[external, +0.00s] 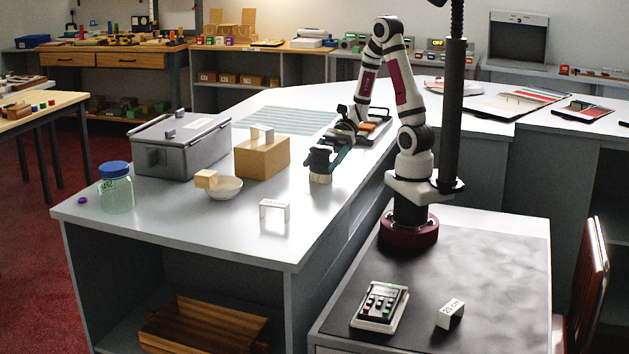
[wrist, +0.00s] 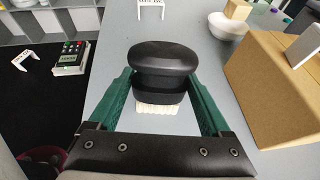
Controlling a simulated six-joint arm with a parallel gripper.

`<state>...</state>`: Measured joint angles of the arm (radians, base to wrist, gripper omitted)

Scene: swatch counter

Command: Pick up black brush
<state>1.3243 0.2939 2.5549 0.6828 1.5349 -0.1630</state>
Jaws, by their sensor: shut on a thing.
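The black brush, with a rounded black handle and pale bristles, is upright between the two green fingers in the wrist view (wrist: 163,60). It also shows in the external view (external: 320,161), at the right part of the grey counter. My gripper (wrist: 160,80) is shut on the brush, with one finger on each side of its black body. The bristles point down at the counter; I cannot tell whether they touch it.
A cardboard box (external: 262,158) stands left of the brush, with a white bowl (external: 226,189) and a wooden block (external: 206,179) nearby. A white bracket (external: 274,210) stands toward the front. A grey metal box (external: 183,150) and a blue-lidded jar (external: 116,190) are farther left.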

